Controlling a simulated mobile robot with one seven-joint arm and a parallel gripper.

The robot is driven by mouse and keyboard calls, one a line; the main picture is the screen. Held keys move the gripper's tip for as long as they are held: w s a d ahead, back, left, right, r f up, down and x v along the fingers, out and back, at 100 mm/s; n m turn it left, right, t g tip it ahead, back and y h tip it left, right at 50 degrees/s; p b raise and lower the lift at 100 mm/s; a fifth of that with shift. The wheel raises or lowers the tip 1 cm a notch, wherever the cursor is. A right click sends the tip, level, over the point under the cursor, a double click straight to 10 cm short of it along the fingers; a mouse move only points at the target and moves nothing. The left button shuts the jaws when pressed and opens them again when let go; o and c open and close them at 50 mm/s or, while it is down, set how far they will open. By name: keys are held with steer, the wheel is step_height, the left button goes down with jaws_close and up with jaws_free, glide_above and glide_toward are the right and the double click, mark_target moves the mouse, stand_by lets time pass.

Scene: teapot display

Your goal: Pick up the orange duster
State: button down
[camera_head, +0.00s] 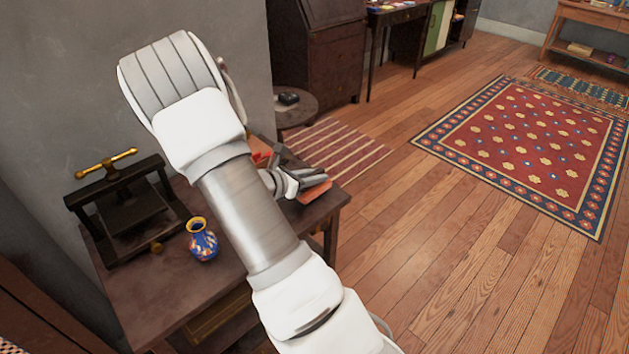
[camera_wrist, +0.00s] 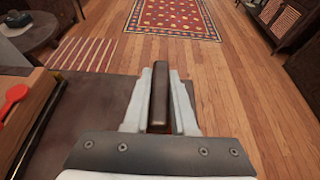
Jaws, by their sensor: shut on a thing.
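The orange duster shows as an orange edge (camera_head: 314,191) at the right end of the dark wooden table in the head view. In the wrist view its dark brown handle (camera_wrist: 159,90) stands between the two fingers. My gripper (camera_head: 294,181) is shut on it, low at the table's right edge. In the wrist view my gripper (camera_wrist: 160,100) has a finger against each side of the handle. My arm and the fingers hide much of the duster. I cannot tell whether it touches the table.
The table (camera_head: 185,295) also holds a dark press (camera_head: 125,210) with a brass handle and a blue patterned vase (camera_head: 202,240). A red spoon-like thing (camera_wrist: 13,98) lies left of my gripper. A round side table (camera_head: 298,112) stands behind.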

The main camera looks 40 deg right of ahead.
steer(key=shift+s+r, duration=0.25)
steer(key=shift+r, duration=0.95)
steer(key=s+r+p, duration=0.2)
steer(key=s+r, duration=0.4)
steer(key=s, duration=0.5)
steer(key=shift+s+a, duration=0.15)
steer(key=shift+a, duration=0.15)
steer(key=c, duration=1.4)
jaws_free()
jaws_close()
steer(key=shift+r, duration=0.1)
